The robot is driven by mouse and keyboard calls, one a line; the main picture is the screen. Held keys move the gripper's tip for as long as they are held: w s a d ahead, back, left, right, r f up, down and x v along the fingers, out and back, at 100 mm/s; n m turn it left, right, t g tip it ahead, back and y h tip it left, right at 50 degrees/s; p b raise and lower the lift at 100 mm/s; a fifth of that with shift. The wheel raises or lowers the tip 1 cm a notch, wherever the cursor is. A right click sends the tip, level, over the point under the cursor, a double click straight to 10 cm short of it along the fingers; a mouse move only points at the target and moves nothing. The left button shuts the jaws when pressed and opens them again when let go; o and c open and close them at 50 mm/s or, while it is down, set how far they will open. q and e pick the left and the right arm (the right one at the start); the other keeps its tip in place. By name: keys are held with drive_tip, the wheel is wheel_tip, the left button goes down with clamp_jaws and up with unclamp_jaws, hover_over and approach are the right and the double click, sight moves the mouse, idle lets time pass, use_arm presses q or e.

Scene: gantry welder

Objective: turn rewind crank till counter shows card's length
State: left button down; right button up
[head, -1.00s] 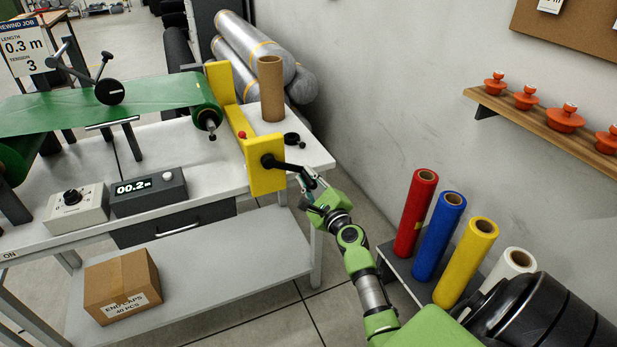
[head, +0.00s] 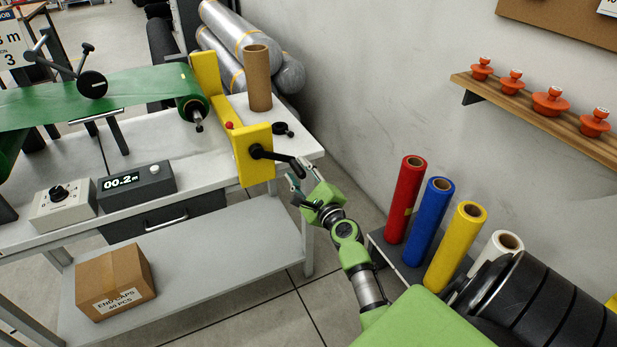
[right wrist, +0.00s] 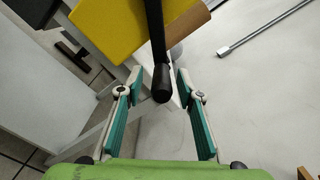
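The yellow rewind stand (head: 253,165) carries a black crank (head: 280,157) that points right and slightly down. The crank's black handle shows in the right wrist view (right wrist: 161,85), between two teal-padded fingers with a gap on both sides. My right gripper (head: 297,178) is open at the crank's outer end; it also shows in the right wrist view (right wrist: 162,105). The counter (head: 136,188) reads 00.2 m. The job card (head: 12,48) at the upper left is cut off, with "m" and "3" legible. My left gripper is out of view.
A cardboard tube (head: 258,80) stands on the white bench (head: 215,170) behind the crank. A tension dial box (head: 62,205) sits left of the counter. A rack with red (head: 404,200), blue, yellow and white rolls stands right of my arm. A wall shelf (head: 540,120) holds orange knobs.

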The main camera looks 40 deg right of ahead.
drive_tip(key=v, duration=1)
